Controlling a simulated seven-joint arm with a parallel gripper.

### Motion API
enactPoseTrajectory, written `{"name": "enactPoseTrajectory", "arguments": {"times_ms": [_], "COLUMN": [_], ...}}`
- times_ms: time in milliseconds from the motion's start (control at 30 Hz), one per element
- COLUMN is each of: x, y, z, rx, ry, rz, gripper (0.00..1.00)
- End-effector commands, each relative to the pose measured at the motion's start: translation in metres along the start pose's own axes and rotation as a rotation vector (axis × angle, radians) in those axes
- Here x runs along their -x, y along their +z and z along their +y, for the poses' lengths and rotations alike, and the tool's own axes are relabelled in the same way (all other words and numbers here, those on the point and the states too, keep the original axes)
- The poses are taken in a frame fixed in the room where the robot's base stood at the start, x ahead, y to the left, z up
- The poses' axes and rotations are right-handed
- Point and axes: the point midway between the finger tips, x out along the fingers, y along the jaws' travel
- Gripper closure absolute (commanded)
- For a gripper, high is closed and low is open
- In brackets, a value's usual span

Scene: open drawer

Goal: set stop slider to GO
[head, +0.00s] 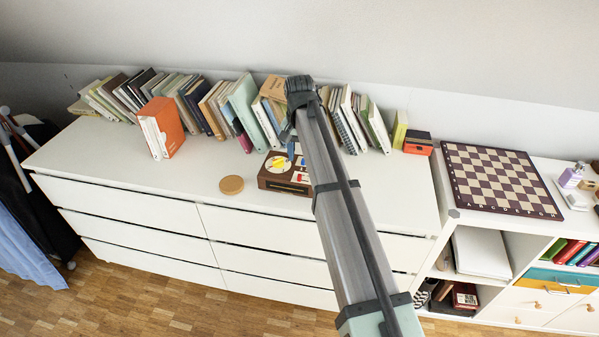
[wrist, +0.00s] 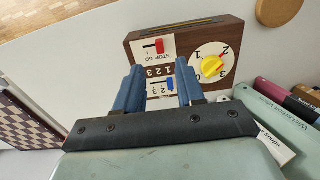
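The brown control box (head: 272,184) stands on the white dresser, partly hidden behind my arm in the head view. In the wrist view the box (wrist: 135,44) appears upside down. Its STOP/GO slider has a red knob (wrist: 160,46) at the right end of a short slot. The small label beside it is upside down; the knob seems to be at the STOP end. My gripper (wrist: 160,75) is open and empty, its two blue fingers apart over the box, with a blue slider knob (wrist: 170,85) showing between them. No contact with the red knob is visible.
A yellow dial knob (wrist: 211,66) on a white face is beside the right finger. A round wooden disc (head: 231,185) lies left of the box. A row of books (head: 243,105) stands behind it.

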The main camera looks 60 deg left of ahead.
Motion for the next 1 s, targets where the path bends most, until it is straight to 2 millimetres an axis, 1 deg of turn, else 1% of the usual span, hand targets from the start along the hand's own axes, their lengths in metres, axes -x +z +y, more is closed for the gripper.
{"name": "enactPoseTrajectory", "arguments": {"times_ms": [33, 200, 400, 600, 900, 1000], "x": [-0.011, -0.039, -0.062, -0.072, -0.074, -0.074], "y": [0.001, 0.001, 0.000, 0.000, 0.000, 0.000], "z": [0.001, 0.001, 0.000, 0.000, 0.000, 0.000], "rx": [0.000, 0.000, 0.000, 0.000, 0.000, 0.000], "ry": [0.001, 0.001, 0.000, 0.000, 0.000, 0.000], "rz": [-0.002, -0.002, -0.001, 0.000, 0.000, 0.000], "gripper": [0.62, 0.62, 0.62, 0.62, 0.62, 0.70]}}
